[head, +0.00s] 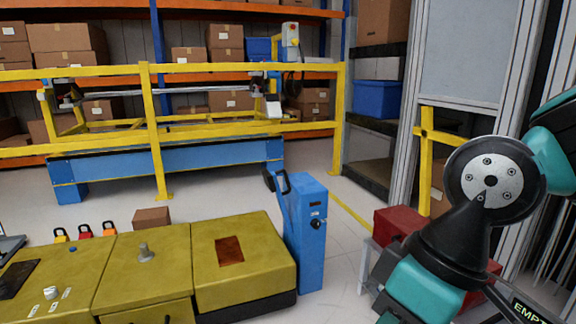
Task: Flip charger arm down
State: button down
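A tall blue box (308,232) stands at the right end of the olive-yellow console. I take it to be the charger. A black looped arm (283,183) sticks up at its upper left side and looks raised. A small dark knob (315,224) and a label are on the box's front. My arm's teal and black links fill the right side of the head view, apart from the blue box in the picture. My gripper is outside the view, so whether it is open or holds anything does not show.
A red box (398,222) lies right of the blue box, partly behind my arm. A yellow railing (250,126) stands behind.

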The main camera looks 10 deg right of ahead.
aim_at(270, 178)
jog(key=i, duration=1.45)
jog(key=z, duration=0.4)
